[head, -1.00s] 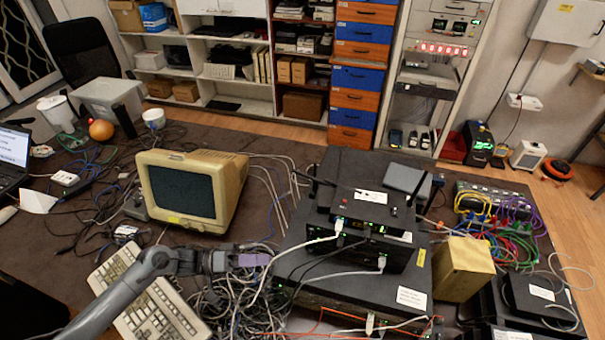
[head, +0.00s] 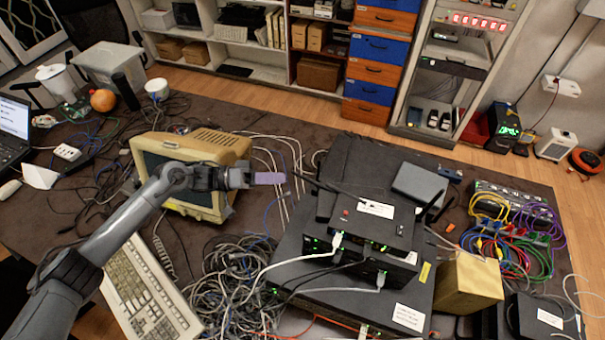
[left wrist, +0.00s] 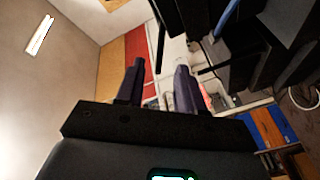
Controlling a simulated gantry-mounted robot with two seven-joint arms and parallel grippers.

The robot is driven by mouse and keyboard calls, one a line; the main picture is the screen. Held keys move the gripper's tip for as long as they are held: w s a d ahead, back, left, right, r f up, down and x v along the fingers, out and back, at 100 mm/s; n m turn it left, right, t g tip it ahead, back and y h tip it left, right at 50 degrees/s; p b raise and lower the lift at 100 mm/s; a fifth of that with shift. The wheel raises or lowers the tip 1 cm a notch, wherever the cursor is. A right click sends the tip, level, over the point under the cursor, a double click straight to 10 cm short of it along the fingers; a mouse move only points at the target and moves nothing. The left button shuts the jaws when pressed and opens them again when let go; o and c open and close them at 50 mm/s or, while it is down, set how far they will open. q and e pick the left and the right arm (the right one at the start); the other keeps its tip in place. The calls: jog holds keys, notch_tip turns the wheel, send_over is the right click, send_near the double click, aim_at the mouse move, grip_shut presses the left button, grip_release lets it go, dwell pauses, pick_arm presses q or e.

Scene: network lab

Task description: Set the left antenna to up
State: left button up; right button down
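The black router (head: 372,222) sits on top of a stack of dark network boxes in the head view. Its left antenna (head: 328,187) is a thin black rod leaning far over to the left, nearly flat in the picture. Its right antenna (head: 432,206) leans up to the right. My left gripper (head: 272,178) has purple fingertips just left of the left antenna's tip, with a small gap in the picture. In the left wrist view its two fingers (left wrist: 160,75) stand apart with nothing held. A thin dark rod shows beyond them, possibly the antenna. My right gripper is out of view.
A beige monitor (head: 190,170) stands behind my left arm, and a keyboard (head: 150,290) lies below it. Tangled cables (head: 235,285) lie left of the stack. A yellowish box (head: 467,283) and a patch panel with coloured cables (head: 515,215) are to the right.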

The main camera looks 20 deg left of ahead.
aim_at(302, 177)
pick_arm(q)
jog(key=x, duration=0.7)
jog(key=shift+w+p, duration=0.2)
jog(key=shift+p, duration=0.1)
jog(key=shift+c, duration=0.3)
grip_shut()
